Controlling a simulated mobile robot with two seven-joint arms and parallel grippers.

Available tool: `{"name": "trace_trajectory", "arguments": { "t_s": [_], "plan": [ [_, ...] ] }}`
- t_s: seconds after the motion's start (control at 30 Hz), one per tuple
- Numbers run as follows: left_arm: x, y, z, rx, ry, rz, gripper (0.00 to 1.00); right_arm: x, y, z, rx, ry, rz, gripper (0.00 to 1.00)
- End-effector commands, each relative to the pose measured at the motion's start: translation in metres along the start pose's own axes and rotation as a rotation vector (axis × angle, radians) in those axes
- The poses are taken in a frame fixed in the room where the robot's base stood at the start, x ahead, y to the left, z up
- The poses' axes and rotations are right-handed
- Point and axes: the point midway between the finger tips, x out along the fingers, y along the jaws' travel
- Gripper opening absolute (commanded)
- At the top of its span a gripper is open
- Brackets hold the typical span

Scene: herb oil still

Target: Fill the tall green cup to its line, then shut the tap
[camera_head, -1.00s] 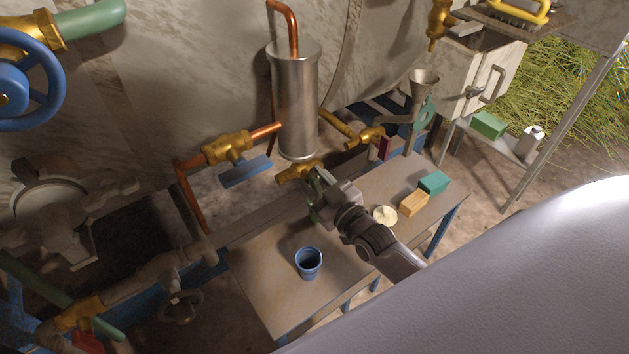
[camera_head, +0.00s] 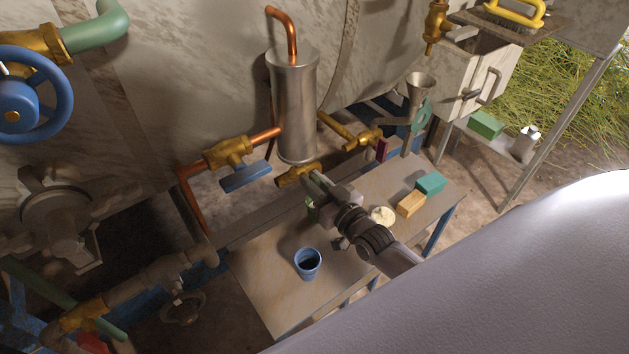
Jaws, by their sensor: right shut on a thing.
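A brass tap (camera_head: 297,175) sticks out at the foot of the steel still (camera_head: 295,105). My right gripper (camera_head: 320,193) is beside it, just right of and below its brass body. It is shut on a green thing (camera_head: 312,209), which seems to be the tall green cup. Only a narrow strip of green shows; its rim, its line and any liquid in it are hidden by the gripper. I cannot tell whether the tap is open. My left gripper is not in view.
A blue cup (camera_head: 307,264) stands on the workbench (camera_head: 268,268). A funnel (camera_head: 420,87) stands behind. A blue-levered valve (camera_head: 245,176) is left of the still.

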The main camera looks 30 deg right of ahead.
Motion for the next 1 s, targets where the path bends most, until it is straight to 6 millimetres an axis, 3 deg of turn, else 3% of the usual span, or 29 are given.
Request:
{"name": "trace_trajectory", "arguments": {
  "t_s": [0.1, 0.13, 0.2, 0.57, 1.0],
  "plan": [
    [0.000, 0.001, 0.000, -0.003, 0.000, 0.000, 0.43, 0.000, 0.001, 0.000, 0.004, 0.001, 0.002, 0.00],
    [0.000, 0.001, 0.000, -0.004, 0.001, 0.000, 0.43, 0.000, 0.001, 0.000, 0.005, 0.001, 0.002, 0.27],
    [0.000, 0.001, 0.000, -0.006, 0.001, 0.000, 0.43, 0.000, 0.001, 0.000, 0.004, 0.001, 0.002, 0.40],
    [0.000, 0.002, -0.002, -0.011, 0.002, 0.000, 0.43, -0.005, 0.000, 0.001, 0.001, -0.002, 0.001, 0.40],
    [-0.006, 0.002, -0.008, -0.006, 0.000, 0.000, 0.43, -0.061, 0.001, 0.000, 0.002, -0.002, 0.002, 0.40]
  ]
}}
